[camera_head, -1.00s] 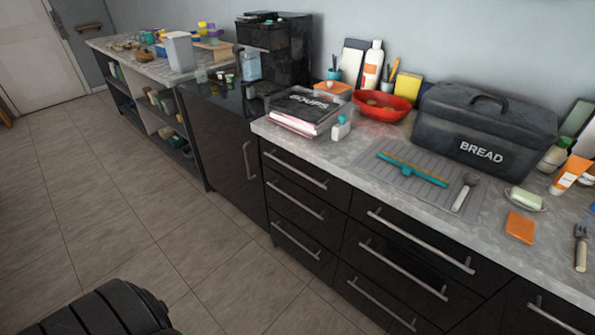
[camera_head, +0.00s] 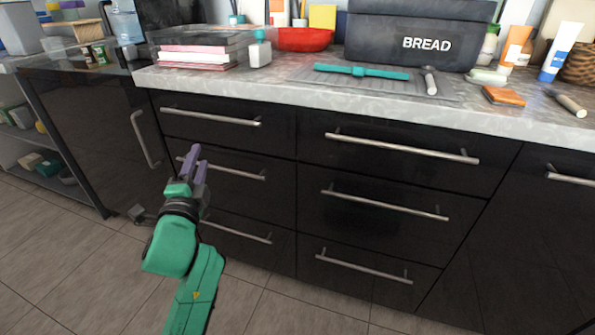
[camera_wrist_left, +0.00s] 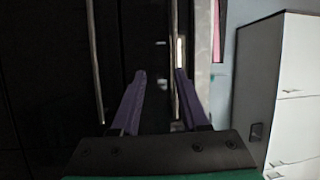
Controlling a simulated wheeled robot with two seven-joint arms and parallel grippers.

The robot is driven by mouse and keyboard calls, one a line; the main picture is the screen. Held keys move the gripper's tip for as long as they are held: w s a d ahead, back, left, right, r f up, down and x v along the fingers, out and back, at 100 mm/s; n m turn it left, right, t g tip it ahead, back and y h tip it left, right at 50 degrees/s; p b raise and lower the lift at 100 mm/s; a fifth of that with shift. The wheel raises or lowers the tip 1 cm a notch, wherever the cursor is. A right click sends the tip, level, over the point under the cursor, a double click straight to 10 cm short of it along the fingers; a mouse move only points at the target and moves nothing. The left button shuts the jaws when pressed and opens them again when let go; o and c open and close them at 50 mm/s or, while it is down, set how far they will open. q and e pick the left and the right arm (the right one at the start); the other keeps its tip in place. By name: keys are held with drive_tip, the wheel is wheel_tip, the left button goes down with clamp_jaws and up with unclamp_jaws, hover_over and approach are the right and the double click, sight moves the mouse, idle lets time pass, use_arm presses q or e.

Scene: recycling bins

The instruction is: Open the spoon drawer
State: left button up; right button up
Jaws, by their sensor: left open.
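A black drawer unit fills the middle of the head view, with all its drawers shut. Its left column has a top drawer handle (camera_head: 211,117), a middle handle (camera_head: 222,168) and a bottom handle (camera_head: 238,229). The right column has a top handle (camera_head: 400,148). No label marks a spoon drawer. My left gripper (camera_head: 199,157), with purple fingers, is open and empty in front of the left column, near the middle handle. In the left wrist view the open fingers (camera_wrist_left: 160,74) point at the dark fronts, with a metal bar (camera_wrist_left: 96,70) to their left. My right gripper is not in view.
A grey countertop (camera_head: 290,85) above the drawers holds a bread box (camera_head: 420,35), a red bowl (camera_head: 305,39) and books (camera_head: 195,55). A dark door with a handle (camera_head: 145,138) is on the left. The tiled floor in front is clear.

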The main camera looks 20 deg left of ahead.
sight(207, 117)
use_arm(q)
drive_tip(key=shift+y, duration=0.3)
drive_tip(key=r+x, duration=0.1)
drive_tip(key=x, duration=0.3)
drive_tip(key=r+x, duration=0.1)
drive_tip(key=x, duration=0.9)
drive_tip(key=shift+s+r, duration=0.2)
drive_tip(key=shift+r, duration=0.25)
clamp_jaws()
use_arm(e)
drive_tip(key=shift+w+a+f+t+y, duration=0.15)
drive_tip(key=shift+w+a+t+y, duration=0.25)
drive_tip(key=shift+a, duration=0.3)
